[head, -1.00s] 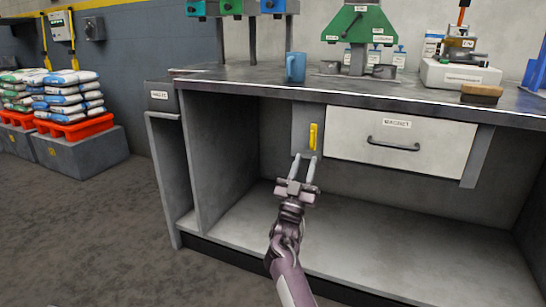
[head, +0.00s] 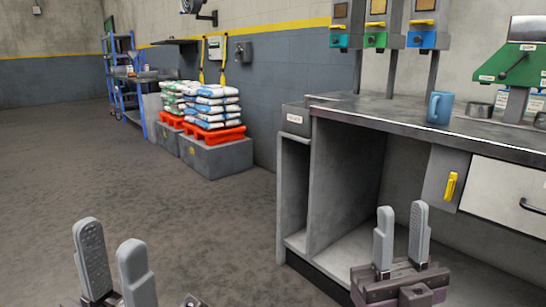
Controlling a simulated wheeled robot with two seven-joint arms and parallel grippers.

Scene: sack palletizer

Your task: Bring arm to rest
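My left gripper (head: 112,262) is low at the left of the head view, over the bare floor. Its two grey fingers stand apart with nothing between them. My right gripper (head: 402,238) is at the lower right, in front of the bench's open lower bay. Its two fingers point up with a gap between them and hold nothing. The bench's yellow handle (head: 450,186) is up and to the right of it, apart from the fingers.
The workbench (head: 330,120) fills the right side, with a blue mug (head: 440,108) on top and a white drawer (head: 500,190) below. Sack stacks (head: 212,104) on red pallets (head: 214,134) stand on grey blocks (head: 215,158) further back. The floor (head: 110,170) at left is clear.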

